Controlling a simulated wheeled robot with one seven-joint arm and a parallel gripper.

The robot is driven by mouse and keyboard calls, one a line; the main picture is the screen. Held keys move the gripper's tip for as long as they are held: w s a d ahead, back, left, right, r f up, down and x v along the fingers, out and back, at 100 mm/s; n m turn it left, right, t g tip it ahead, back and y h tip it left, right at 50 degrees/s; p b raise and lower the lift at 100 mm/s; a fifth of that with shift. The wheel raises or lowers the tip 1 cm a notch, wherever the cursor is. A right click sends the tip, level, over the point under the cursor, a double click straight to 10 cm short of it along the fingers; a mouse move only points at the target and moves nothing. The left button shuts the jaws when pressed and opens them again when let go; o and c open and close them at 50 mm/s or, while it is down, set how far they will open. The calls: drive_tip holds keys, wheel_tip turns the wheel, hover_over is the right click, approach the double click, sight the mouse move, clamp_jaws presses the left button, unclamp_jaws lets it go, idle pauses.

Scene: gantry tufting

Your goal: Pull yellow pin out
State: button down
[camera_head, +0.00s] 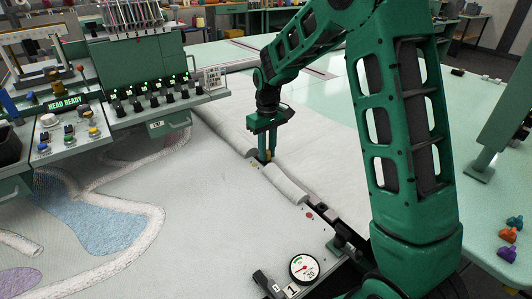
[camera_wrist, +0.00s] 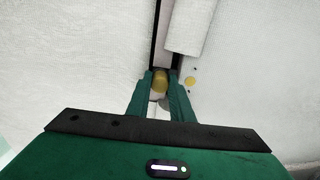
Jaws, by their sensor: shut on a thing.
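The yellow pin (camera_wrist: 160,80) shows in the wrist view as a short yellow cylinder between the two fingers. My gripper (camera_wrist: 161,92) is shut on it, with one green finger on each side. In the head view my gripper (camera_head: 265,157) points down at the edge of the white cloth, beside the far end of a white roll. The pin is mostly hidden by the fingers there. I cannot tell how much of the pin sits in its hole.
The white padded roll (camera_head: 285,184) lies close beside my gripper; it also shows in the wrist view (camera_wrist: 186,28). A round dial gauge (camera_head: 304,268) is at the front. A green control panel (camera_head: 65,104) stands at left. Coloured knobs (camera_head: 506,236) lie on the right table.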

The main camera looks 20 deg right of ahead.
drive_tip(key=shift+r, duration=2.05)
